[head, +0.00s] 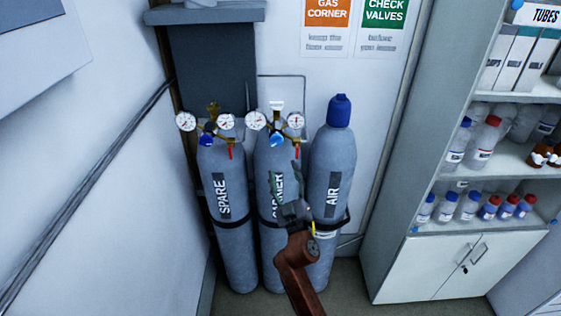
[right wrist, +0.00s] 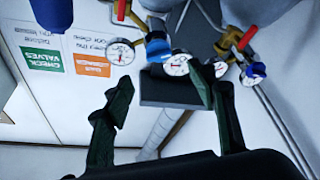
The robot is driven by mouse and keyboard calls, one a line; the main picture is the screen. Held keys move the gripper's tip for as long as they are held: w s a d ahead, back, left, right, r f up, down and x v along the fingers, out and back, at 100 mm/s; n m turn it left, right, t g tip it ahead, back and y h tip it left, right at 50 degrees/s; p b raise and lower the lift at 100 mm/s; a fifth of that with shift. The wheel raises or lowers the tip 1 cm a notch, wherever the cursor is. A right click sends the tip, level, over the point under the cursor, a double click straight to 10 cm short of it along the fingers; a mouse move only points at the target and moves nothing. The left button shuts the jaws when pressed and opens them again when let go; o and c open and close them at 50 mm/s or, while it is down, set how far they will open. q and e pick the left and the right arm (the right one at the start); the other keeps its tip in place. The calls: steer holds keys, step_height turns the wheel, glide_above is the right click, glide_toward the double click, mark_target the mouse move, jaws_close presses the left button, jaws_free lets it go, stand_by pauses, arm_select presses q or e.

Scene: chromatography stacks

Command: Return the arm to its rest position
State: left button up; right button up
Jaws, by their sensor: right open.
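My right arm comes in from the bottom of the head view, with its reddish-brown link below the gripper. My right gripper (head: 286,170) is in front of the middle cylinder, labelled CARRIER (head: 277,158), and hides part of its label. In the right wrist view my right gripper (right wrist: 161,88) has its two dark green fingers spread apart, with nothing held between them. Gauges and a blue knob (right wrist: 158,49) show beyond the fingers; I cannot tell the exact gap. My left gripper is not in view.
The SPARE cylinder (head: 221,163) stands left, the AIR cylinder (head: 332,160) with its blue cap right. Two regulators with gauges (head: 226,121) top the left and middle cylinders. A cabinet (head: 430,267) with shelved bottles stands right. Some floor shows between cylinders and cabinet.

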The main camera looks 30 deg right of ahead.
steer(key=shift+v, duration=0.8)
